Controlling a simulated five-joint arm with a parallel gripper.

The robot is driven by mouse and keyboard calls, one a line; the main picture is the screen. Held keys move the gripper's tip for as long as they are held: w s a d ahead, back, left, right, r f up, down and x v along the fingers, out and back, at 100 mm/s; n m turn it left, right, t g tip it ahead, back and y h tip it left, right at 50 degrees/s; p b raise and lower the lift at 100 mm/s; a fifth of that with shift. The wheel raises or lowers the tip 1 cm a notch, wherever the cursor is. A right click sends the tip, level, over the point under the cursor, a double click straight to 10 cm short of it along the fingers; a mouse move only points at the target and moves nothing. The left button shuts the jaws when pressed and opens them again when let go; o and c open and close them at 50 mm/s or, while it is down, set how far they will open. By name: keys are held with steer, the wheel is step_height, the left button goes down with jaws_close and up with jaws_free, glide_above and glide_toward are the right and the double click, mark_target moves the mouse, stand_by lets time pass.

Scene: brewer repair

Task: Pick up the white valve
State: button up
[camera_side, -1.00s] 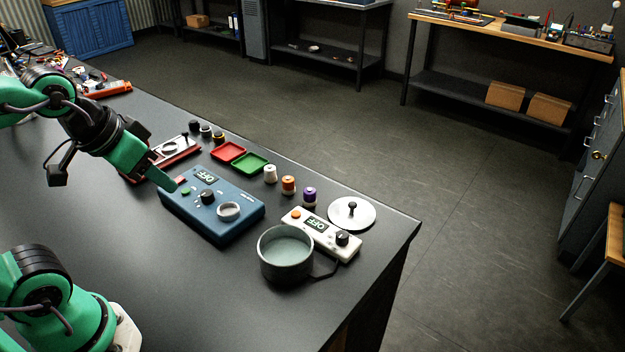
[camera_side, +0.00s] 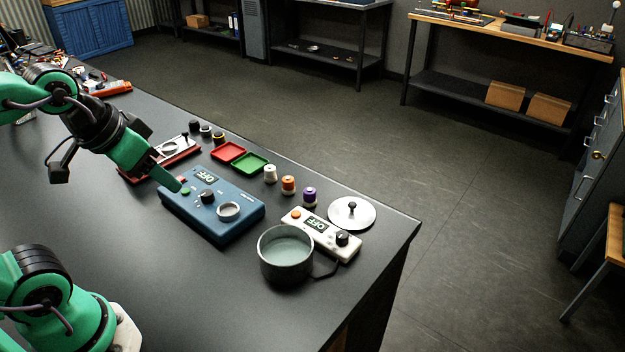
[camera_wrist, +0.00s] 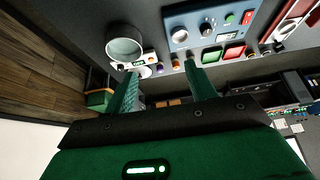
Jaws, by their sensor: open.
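The white valve (camera_side: 270,174) is a small upright knob on the dark bench in the side view, beside the green tray (camera_side: 250,163) and left of the orange valve (camera_side: 288,185) and purple valve (camera_side: 309,196). My gripper (camera_side: 178,187) hangs over the left end of the blue control box (camera_side: 212,207), well left of the white valve and apart from it. In the wrist view my gripper (camera_wrist: 161,73) shows two green fingers spread wide with nothing between them. The white valve appears partly hidden near the right fingertip there.
A grey pot (camera_side: 286,256) and a white controller (camera_side: 322,234) stand front right, with a silver lid (camera_side: 352,212) behind. A red tray (camera_side: 228,152) lies left of the green one. Several black knobs stand at the back left.

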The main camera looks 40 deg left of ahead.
steer(key=w+a+r+n+g, duration=0.1)
steer(key=w+a+r+g, duration=0.15)
steer(key=w, duration=0.75)
steer(key=n+g, duration=0.3)
glide_above(270, 167)
step_height(270, 167, down, 18)
steer(key=shift+s+d+r, duration=0.1)
steer(key=shift+s+d, duration=0.05)
steer(key=shift+f, duration=0.4)
steer(key=shift+f, duration=1.3)
